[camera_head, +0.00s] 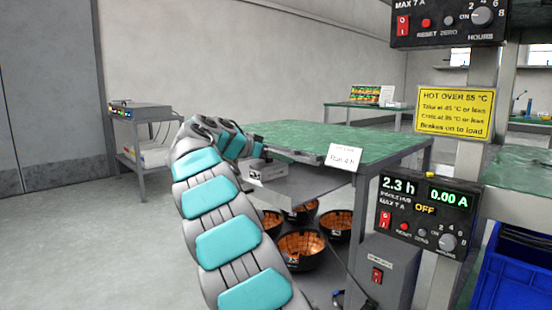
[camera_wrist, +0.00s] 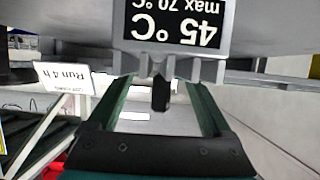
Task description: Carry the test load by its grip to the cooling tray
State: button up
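The test load appears as a grey metal box (camera_head: 268,172) in the head view, just below my gripper (camera_head: 258,148) and near the green bench's left corner. In the wrist view its grey body (camera_wrist: 85,22) fills the top, with an upside-down label (camera_wrist: 175,22) reading 45 °C, max 70 °C. A black part (camera_wrist: 162,94), which looks like the grip, shows between the two green fingers of my gripper (camera_wrist: 160,88). I cannot identify the cooling tray.
The green-topped bench (camera_head: 375,146) carries a "Run 4 h" card (camera_head: 344,157). Dark bowls with copper-coloured insides (camera_head: 301,247) stand below. A rack post with a control panel (camera_head: 427,207) and a blue crate (camera_head: 512,272) are at right. A small cart (camera_head: 143,160) stands left; floor there is clear.

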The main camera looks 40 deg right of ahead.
jog(key=shift+o, duration=0.6)
jog(key=w+v, duration=0.1)
jog(key=v, duration=1.1)
jog(key=shift+s+p, duration=0.3)
jog(key=shift+s, duration=0.15)
jog(key=shift+a, duration=0.1)
